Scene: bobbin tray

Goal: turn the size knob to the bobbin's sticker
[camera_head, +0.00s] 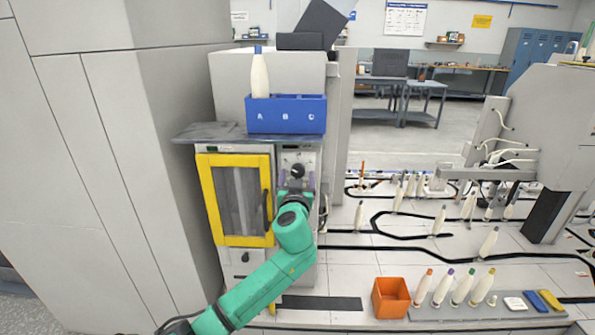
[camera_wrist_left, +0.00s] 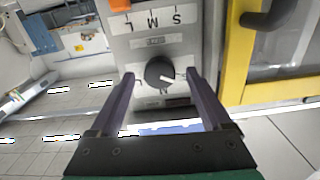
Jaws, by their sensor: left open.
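The size knob (camera_wrist_left: 160,72) is black and round, on a grey panel with the letters S, M and L (camera_wrist_left: 155,20), upside down in the left wrist view. Its white mark points right in that view. The knob also shows in the head view (camera_head: 297,170). My left gripper (camera_wrist_left: 160,76) is open, one finger on each side of the knob, with gaps visible; contact cannot be told. It shows at the panel in the head view (camera_head: 295,193). A cream bobbin (camera_head: 259,75) with a blue tip stands in the blue tray (camera_head: 287,126) above compartment A. I cannot make out its sticker.
A yellow-framed door (camera_head: 208,200) with a dark handle (camera_head: 267,210) is just left of the panel. A dark shelf (camera_head: 195,133) juts out above. An orange bin (camera_head: 390,298) and several bobbins stand at lower right.

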